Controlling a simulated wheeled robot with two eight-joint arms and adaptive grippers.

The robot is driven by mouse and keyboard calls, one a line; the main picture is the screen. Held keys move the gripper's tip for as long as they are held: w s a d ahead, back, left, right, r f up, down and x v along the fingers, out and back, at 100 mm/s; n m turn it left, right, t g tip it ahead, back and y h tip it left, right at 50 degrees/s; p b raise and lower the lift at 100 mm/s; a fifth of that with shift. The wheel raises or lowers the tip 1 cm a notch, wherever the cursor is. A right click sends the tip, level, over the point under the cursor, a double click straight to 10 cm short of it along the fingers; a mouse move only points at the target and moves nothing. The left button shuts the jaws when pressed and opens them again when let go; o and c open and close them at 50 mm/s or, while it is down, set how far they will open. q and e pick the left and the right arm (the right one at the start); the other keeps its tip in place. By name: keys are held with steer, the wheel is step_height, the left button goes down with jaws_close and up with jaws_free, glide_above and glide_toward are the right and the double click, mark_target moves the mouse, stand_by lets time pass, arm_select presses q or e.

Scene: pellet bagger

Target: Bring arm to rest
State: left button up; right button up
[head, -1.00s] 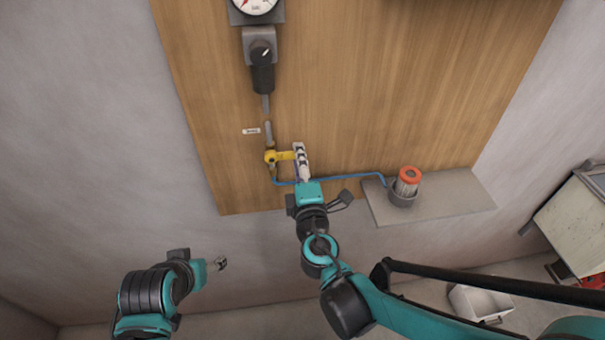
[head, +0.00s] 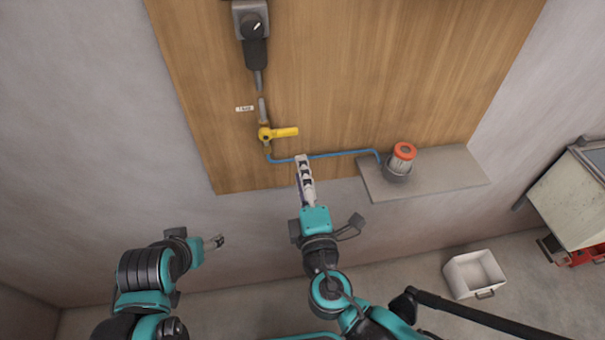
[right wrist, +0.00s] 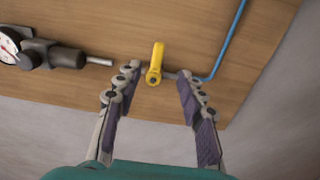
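My right gripper (head: 303,162) is in front of the wooden panel, below the yellow valve handle (head: 286,132). In the right wrist view my right gripper (right wrist: 158,82) is open and empty, its two fingers well apart. The yellow handle (right wrist: 157,62) shows beyond the fingertips, apart from them. In the head view the handle points right, across the pipe line. My left gripper (head: 219,242) is at the lower left, in front of the grey wall, touching nothing; its fingers are too small to tell open from shut.
A blue hose (head: 325,156) runs from the valve to a grey cup with an orange-topped filter (head: 403,158) on a shelf (head: 440,172). A dark regulator (head: 252,28) hangs above the valve. A white bin (head: 474,273) stands on the floor. A metal cabinet (head: 575,200) is at right.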

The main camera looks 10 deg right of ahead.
stand_by(0.4)
steer(key=d+f+m+g+h+b, duration=0.35)
steer(key=d+f+m+g, duration=0.35)
steer(key=d+f+m, duration=0.45)
steer(key=s+f+m+g+y, duration=0.3)
steer(key=s+f+m+g, duration=0.1)
steer(key=s+m, duration=0.2)
steer(key=shift+s+a+b, duration=0.15)
steer(key=shift+a+b, duration=0.1)
steer(key=shift+b, duration=0.15)
